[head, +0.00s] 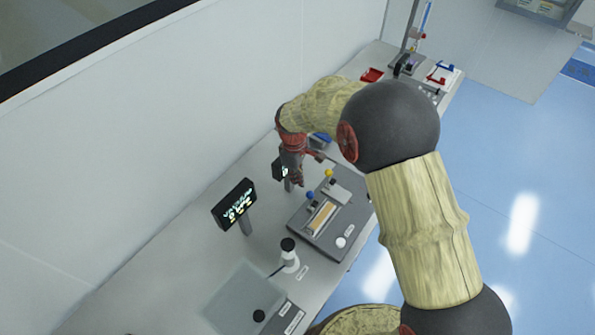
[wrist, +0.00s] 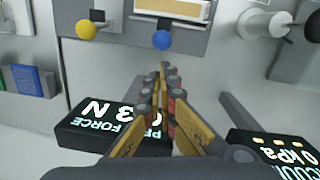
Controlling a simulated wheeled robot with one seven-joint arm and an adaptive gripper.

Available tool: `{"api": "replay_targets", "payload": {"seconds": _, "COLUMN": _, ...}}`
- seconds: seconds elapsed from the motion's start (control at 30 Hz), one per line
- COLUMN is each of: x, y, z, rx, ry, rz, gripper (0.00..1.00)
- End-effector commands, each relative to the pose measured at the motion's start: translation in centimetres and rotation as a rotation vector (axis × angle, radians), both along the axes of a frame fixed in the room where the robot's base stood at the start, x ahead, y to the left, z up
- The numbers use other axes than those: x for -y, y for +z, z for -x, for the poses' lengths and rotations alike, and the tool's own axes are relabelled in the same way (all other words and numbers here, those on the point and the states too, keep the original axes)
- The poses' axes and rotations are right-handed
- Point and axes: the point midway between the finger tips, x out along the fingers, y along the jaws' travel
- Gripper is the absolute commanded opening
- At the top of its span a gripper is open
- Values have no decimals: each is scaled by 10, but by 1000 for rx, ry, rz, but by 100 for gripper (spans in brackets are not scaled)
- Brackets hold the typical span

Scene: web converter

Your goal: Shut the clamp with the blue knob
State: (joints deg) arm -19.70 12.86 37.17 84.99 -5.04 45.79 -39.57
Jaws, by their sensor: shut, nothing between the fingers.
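The blue knob (head: 310,195) is on the clamp on the dark grey fixture plate (head: 345,247) in the head view. In the wrist view the blue knob (wrist: 162,40) sits at the top middle, just beyond my fingertips. My gripper (wrist: 165,72) is shut and empty, its fingers pointing toward the blue knob with a small gap showing in the picture. In the head view my gripper (head: 297,180) is above and left of the fixture. I cannot tell whether the blue-knob clamp is open or shut. An orange-tan strip (head: 321,217) lies beside it.
A yellow knob (wrist: 86,29) is left of the blue one in the wrist view. Displays stand close below my fingers: a force readout (wrist: 110,122) and a kPa readout (wrist: 280,150). A white cylinder with a black top (head: 289,257) stands near the fixture. A wall runs behind the bench.

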Motion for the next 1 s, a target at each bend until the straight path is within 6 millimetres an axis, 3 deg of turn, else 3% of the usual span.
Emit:
{"api": "replay_targets", "payload": {"seconds": 0.1, "x": 1, "y": -17, "z": 0, "rx": -1, "ry": 0, "rz": 0, "gripper": 0}}
{"api": "replay_targets", "payload": {"seconds": 0.3, "x": 2, "y": -32, "z": 0, "rx": 0, "ry": 0, "rz": 0, "gripper": 0}}
{"api": "replay_targets", "payload": {"seconds": 1.0, "x": 5, "y": -32, "z": 2, "rx": 30, "ry": -1, "rz": -38, "gripper": 0}}
